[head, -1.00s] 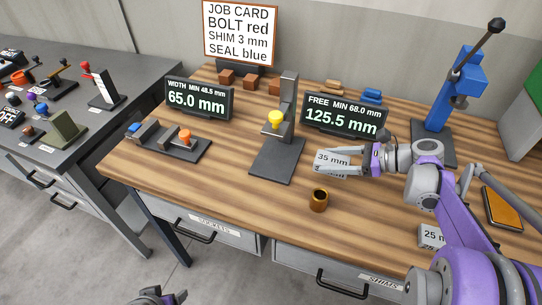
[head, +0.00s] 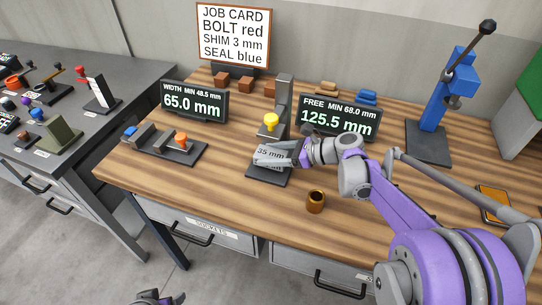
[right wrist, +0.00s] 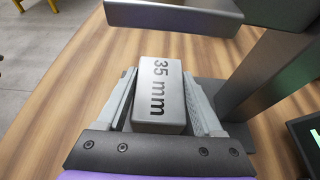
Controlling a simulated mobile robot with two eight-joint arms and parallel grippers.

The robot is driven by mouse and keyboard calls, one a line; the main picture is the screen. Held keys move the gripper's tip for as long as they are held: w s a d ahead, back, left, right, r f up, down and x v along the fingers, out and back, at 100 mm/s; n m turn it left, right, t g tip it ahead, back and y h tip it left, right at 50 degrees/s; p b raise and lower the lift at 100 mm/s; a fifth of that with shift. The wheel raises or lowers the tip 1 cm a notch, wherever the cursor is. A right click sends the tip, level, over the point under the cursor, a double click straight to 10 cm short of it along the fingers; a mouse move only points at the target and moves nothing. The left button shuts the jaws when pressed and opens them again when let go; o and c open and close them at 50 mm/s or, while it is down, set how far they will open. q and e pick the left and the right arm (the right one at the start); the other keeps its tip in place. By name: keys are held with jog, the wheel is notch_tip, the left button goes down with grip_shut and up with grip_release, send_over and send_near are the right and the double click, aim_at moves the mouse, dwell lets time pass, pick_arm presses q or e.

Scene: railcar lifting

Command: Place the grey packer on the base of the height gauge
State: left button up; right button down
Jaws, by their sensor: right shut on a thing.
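The grey packer (head: 270,154), marked 35 mm, is in my right gripper (head: 275,155), which is shut on it. In the right wrist view the packer (right wrist: 160,90) sits between the two fingers with its label facing up. The height gauge (head: 285,100) has a dark flat base (head: 264,178), an upright grey post and a yellow knob. In the head view the packer is over the base, in front of the post and below the knob. Whether it touches the base I cannot tell. My left gripper (head: 155,298) shows only partly at the bottom edge.
A brown cup (head: 315,202) stands to the right of the gauge, near the front edge. The width gauge (head: 165,148) is on the left. Two displays (head: 340,118) stand behind, and a blue press (head: 440,100) is at the right.

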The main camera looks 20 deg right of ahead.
jog(key=shift+f, duration=0.45)
jog(key=shift+f, duration=0.2)
jog(key=shift+c, duration=0.2)
grip_release()
jog(key=shift+r, duration=0.1)
jog(key=shift+s+d+r, duration=0.15)
jog(key=shift+d+r, duration=0.05)
jog(key=shift+d, duration=0.05)
jog(key=v, duration=1.1)
jog(key=shift+s+d, duration=0.15)
jog(key=shift+s, duration=0.05)
